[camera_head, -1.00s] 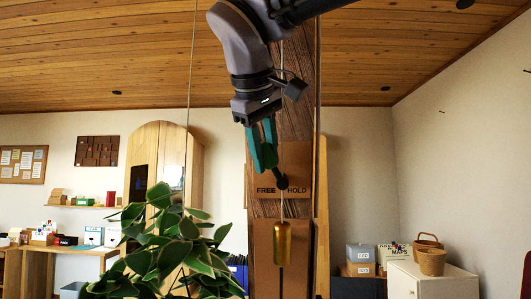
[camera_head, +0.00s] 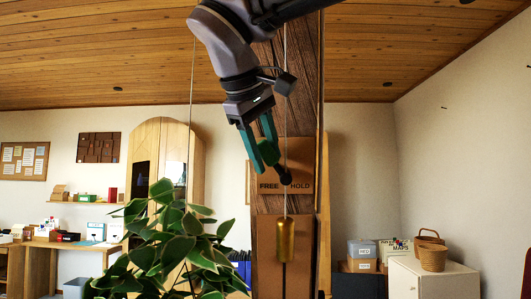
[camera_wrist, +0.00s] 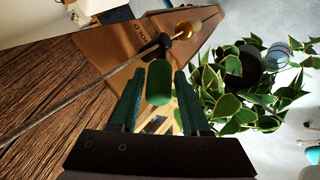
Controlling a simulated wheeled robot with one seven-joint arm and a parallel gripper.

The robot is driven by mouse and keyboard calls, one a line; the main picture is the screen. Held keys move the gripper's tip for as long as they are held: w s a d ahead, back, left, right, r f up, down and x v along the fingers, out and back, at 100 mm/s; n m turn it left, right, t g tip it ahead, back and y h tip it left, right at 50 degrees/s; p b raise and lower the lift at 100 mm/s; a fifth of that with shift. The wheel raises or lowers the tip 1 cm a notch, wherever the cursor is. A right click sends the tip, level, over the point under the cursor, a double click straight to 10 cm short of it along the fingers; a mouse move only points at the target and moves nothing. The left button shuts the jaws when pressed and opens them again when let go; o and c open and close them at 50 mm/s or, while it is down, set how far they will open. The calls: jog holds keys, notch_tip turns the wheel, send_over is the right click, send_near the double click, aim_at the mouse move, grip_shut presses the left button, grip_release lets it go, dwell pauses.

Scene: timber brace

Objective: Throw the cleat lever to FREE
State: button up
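The cleat lever has a green grip (camera_head: 268,152) and a black pivot end (camera_head: 286,178) on a brown board (camera_head: 305,172) marked FREE at left and HOLD at right. The lever tilts up and left from its pivot, its grip above the FREE side. My gripper (camera_head: 265,150) comes from above with its teal fingers spread about the grip. In the wrist view the green grip (camera_wrist: 159,82) stands between the open fingers (camera_wrist: 160,78), with a gap on each side. A cord passes the lever's black end.
A brass weight (camera_head: 285,240) hangs on the cord below the board, in front of the timber post (camera_head: 270,220). A leafy plant (camera_head: 170,245) stands close at left. A white cabinet (camera_head: 435,280) with baskets is at right. The wall area right of the post looks clear.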

jog(key=v, duration=1)
jog(key=shift+s+r, duration=0.25)
jog(key=shift+r, duration=0.05)
jog(key=shift+a, duration=0.1)
